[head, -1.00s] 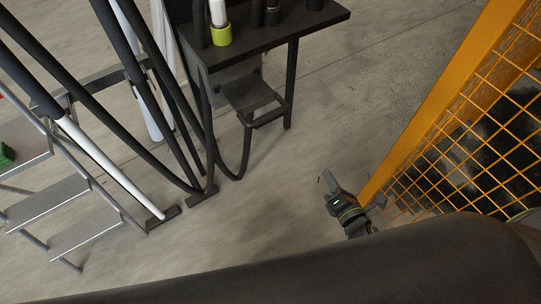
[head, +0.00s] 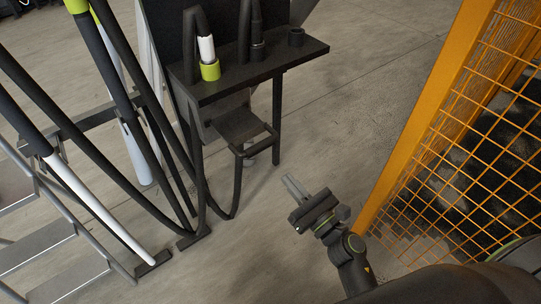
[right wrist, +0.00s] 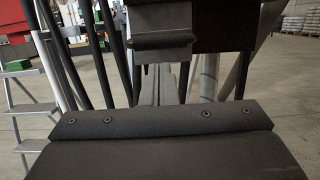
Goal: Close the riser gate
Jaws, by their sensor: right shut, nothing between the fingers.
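What may be the riser gate is a grey plate with a dark bar handle (head: 256,146) under the black shelf, in the middle of the head view. I cannot tell for sure that this is the gate, or how far open it stands. My right gripper (head: 293,186) is below and to the right of the handle in the head view, apart from it, shut and empty. In the right wrist view its fingers (right wrist: 165,84) point forward, with a grey bracket-like part (right wrist: 161,38) above them. My left gripper is not in view.
The black shelf (head: 283,61) holds hose ends, one with a lime collar (head: 210,70). Several dark hoses and white tubes stand at left beside metal steps (head: 36,250). An orange mesh fence (head: 418,118) stands at right. Bare floor lies between the shelf and the fence.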

